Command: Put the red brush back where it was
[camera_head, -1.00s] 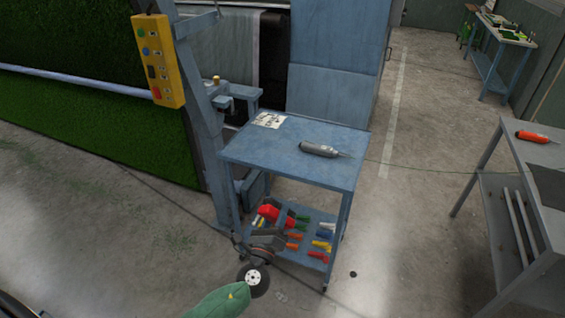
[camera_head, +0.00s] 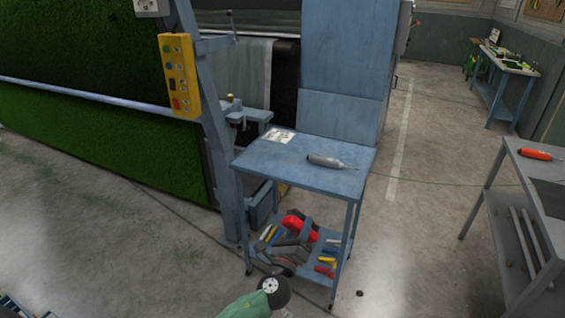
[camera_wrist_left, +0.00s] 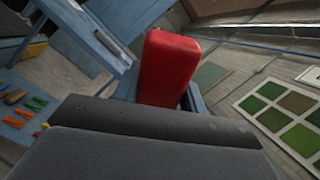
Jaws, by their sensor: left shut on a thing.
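The red brush (camera_head: 299,224) is held in my left gripper (camera_head: 306,236), whose arm rises from the bottom of the head view. It appears in front of the lower shelf (camera_head: 318,279) of a blue cart; I cannot tell whether it touches the cart. My right gripper is not in view.
Several coloured-handled tools (camera_head: 326,261) lie on the lower shelf. The cart's top (camera_head: 295,170) carries a grey tool (camera_head: 326,161) and a paper (camera_head: 280,136). A yellow control box (camera_head: 179,75) hangs at left. A grey table (camera_head: 525,175) with an orange tool (camera_head: 534,154) stands right, across clear floor.

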